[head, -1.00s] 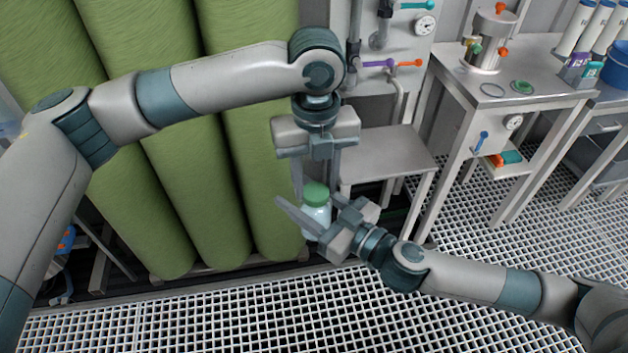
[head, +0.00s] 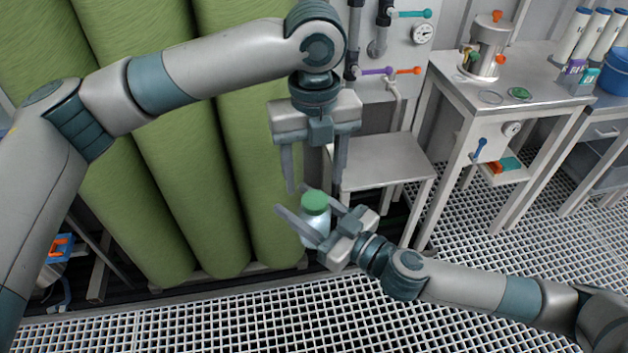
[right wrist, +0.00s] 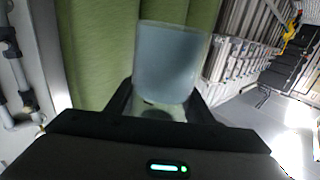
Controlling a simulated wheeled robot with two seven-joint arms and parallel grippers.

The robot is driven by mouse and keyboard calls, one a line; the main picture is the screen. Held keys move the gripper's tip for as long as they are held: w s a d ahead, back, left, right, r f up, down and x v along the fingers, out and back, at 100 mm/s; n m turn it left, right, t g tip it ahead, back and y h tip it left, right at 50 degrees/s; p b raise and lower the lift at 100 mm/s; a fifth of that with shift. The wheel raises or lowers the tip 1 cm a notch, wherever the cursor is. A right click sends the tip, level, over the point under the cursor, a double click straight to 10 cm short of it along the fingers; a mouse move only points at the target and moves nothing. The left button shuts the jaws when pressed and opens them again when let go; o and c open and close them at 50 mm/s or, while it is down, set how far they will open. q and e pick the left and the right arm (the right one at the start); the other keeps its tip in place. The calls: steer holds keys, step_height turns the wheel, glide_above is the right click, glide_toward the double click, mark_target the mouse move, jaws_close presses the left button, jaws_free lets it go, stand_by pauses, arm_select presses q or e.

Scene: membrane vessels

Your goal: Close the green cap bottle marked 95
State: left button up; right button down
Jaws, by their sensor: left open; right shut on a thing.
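A clear bottle (head: 318,228) with a green cap (head: 315,202) stands roughly upright, held in the air in the head view. The cap sits on its top; how tightly I cannot tell. No number is legible on it. My right gripper (head: 308,213) is shut on the bottle's body from the right, below the cap. The pale blue, translucent bottle body (right wrist: 170,65) also shows between the fingers in the right wrist view; no cap is seen there. My left gripper (head: 314,190) points down above the cap, open and empty, its fingertips near cap height.
Tall green rolls (head: 165,150) stand behind and left. A low grey table (head: 378,160) is behind the bottle. Grating floor (head: 220,318) lies clear in front.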

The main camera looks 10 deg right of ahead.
mark_target(315, 199)
arm_select(q)
steer(key=shift+r, duration=0.1)
steer(key=shift+c, duration=0.3)
steer(key=n, duration=0.5)
steer(key=shift+r, duration=0.4)
steer(key=n, duration=0.3)
steer(key=r+n, duration=0.1)
steer(key=n, duration=0.1)
steer(key=shift+s+n, duration=0.15)
steer(key=shift+n, duration=0.25)
steer(key=n, duration=0.5)
steer(key=shift+r+n, duration=0.4)
steer(key=n, duration=0.5)
steer(key=shift+s+r, duration=0.15)
steer(key=shift+r, duration=0.25)
steer(key=shift+f, duration=0.2)
steer(key=shift+f, duration=3.85)
